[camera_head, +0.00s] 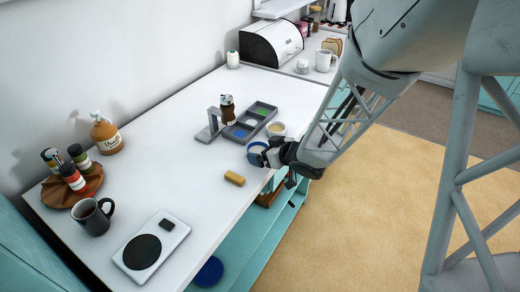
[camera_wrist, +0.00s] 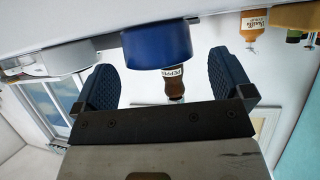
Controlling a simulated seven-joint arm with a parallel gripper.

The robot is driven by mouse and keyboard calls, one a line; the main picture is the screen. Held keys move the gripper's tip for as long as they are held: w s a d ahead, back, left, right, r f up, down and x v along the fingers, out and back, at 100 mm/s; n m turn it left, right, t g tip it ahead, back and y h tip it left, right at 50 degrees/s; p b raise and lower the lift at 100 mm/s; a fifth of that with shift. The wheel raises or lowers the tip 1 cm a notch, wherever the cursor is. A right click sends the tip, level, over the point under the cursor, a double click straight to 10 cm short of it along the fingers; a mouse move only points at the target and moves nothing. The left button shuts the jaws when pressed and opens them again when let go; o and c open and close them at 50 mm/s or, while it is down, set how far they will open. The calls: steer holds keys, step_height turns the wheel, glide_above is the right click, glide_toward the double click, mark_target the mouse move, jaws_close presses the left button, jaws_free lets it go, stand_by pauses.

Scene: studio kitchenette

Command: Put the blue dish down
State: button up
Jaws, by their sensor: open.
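The blue dish (camera_head: 256,150) stands on the white counter near its front edge, beside my gripper (camera_head: 275,155). In the wrist view, which is upside down, the blue dish (camera_wrist: 155,45) appears at the top, resting on the counter. My gripper (camera_wrist: 166,82) is open, with one dark blue finger to each side of the dish and a visible gap on both sides. Nothing is held. In the camera_head view my wrist hides part of the dish's right side and the exact fingertip positions.
A yellow sponge (camera_head: 234,178) lies in front. A kitchen scale (camera_head: 151,246) and dark mug (camera_head: 93,216) are further left. The counter's middle is clear.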

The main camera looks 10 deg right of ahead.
steer(key=shift+v, duration=2.25)
steer(key=shift+s+a+f, duration=0.1)
steer(key=s+d+r+m+g+h, duration=0.2)
steer(key=s+d+r+m+h, duration=0.35)
steer(key=r+h, duration=0.45)
steer(key=s+a+r+g+y, duration=0.1)
steer(key=s+a+r+g, duration=0.2)
steer(key=s, duration=0.5)
steer(key=s+a+r+m+g+y, duration=0.1)
steer(key=s+a+r+g, duration=0.2)
steer(key=s, duration=0.6)
steer(key=shift+s+a+r+y, duration=0.2)
steer(key=shift+s+y, duration=0.1)
steer(key=shift+y, duration=0.1)
steer(key=shift+o, duration=0.2)
steer(key=shift+w, duration=0.15)
